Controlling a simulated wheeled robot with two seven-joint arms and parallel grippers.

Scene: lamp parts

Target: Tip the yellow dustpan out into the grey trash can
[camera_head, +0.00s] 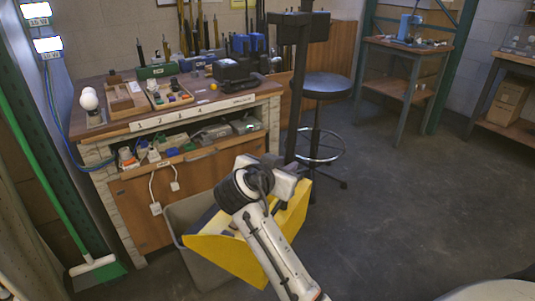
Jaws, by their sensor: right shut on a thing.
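The yellow dustpan (228,254) is in the lower middle of the head view, over the open top of the grey trash can (187,213) and tilted. A few small bits show inside the pan, partly hidden by my right arm. My right gripper (288,182) is at the upper right of the pan and is shut on it; the fingers and the exact grip are mostly hidden behind the wrist. The can stands on the floor against the front of the workbench, and the pan hides much of its opening. My left gripper is not in view.
A cluttered workbench (133,123) stands behind the can. A dark upright post (301,100) rises just behind my right gripper, near a round stool (326,84). A green broom (98,272) leans at the left. The floor to the right is clear.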

